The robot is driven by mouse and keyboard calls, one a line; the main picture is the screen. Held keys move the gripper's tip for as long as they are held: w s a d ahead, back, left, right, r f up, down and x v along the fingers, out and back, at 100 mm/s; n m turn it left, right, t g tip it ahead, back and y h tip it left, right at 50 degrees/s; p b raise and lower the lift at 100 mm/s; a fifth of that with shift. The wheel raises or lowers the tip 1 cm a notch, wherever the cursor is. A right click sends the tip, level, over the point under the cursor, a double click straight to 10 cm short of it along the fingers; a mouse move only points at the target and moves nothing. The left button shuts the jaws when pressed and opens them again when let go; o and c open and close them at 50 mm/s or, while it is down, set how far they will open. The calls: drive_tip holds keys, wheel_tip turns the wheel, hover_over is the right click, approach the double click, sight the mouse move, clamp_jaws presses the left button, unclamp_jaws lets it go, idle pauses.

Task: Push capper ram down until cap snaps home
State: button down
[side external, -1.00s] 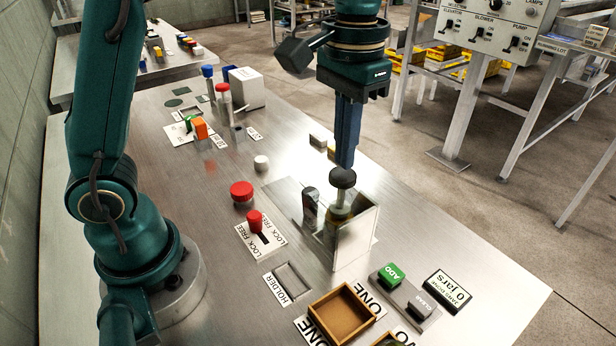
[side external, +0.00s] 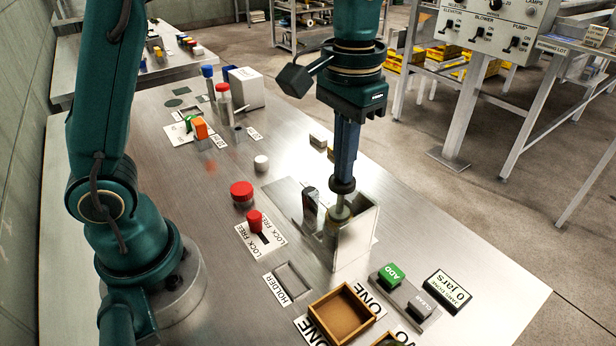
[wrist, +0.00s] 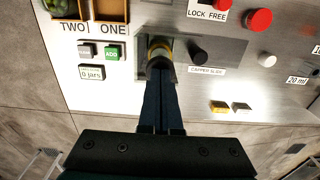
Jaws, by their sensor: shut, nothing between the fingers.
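My gripper (side external: 343,184) is shut and empty, pointing straight down over the capper, with its fingertips at the dark knob on top of the ram (side external: 341,207). In the wrist view my gripper (wrist: 160,84) covers most of the ram, and a yellowish ring (wrist: 159,47) shows just beyond the fingertips. The ram stands inside the clear-walled capper guard (side external: 358,240). A dark post (side external: 310,203) stands just left of the ram, and the wrist view shows a dark knob (wrist: 199,55) by the CAPPER SLIDE label. The jar and cap under the ram cannot be made out.
A wooden tray (side external: 341,314), green ADD button (side external: 390,273) and counter reading 0 jars (side external: 448,291) are in front. The table's right side is mostly clear.

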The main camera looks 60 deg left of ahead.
drive_tip(key=shift+r, duration=1.3)
drive_tip(key=shift+r, duration=0.1)
drive_tip(key=shift+r, duration=2.4)
drive_tip(key=s+a+r+t, duration=0.3)
drive_tip(key=s+a, duration=0.1)
drive_tip(key=s, duration=0.3)
drive_tip(key=s+a+f+t, duration=0.1)
drive_tip(key=s+f, duration=0.3)
drive_tip(key=f, duration=0.5)
drive_tip(key=shift+s+f+t, duration=0.3)
drive_tip(key=shift+s+t, duration=0.05)
drive_tip(key=shift+t, duration=0.45)
